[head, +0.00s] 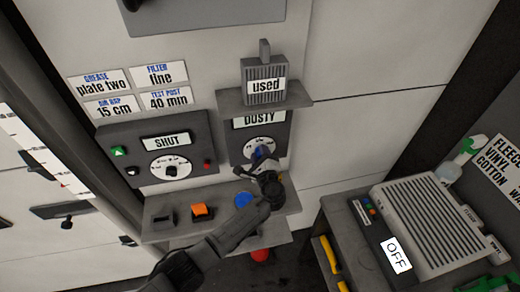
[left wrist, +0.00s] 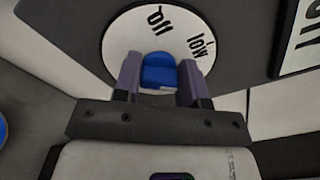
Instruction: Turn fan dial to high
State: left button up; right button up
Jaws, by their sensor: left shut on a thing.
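The fan dial (head: 251,146) is a round white face on a dark grey panel under a "DUSTY" sign. In the left wrist view the dial face (left wrist: 130,40) reads "Off" and "low"; any other marks are hidden or out of frame. Its blue knob (left wrist: 159,70) sits between the two fingers of my left gripper (left wrist: 160,80), which is shut on it. In the head view my left gripper (head: 263,160) covers the dial's lower right part. Which mark the knob points to I cannot tell. My right gripper is not in view.
A shelf with a grey "used" filter (head: 265,82) is above the dial. A lower ledge (head: 155,237) holds an orange block (head: 202,211) and a blue disc (head: 243,200). A "SHUT" panel (head: 193,127) is left. A grey vented unit with an "OFF" sign (head: 397,255) stands right.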

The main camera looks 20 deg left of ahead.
pick_arm(q)
jog(key=m+p, duration=0.2)
jog(key=shift+r+m, duration=0.1)
jog(key=shift+m, duration=0.3)
jog(key=shift+d+m+p, duration=0.1)
jog(key=shift+m+p, duration=0.25)
jog(key=shift+m, duration=0.35)
jog(key=o, duration=0.9)
jog(key=shift+v, duration=6.9)
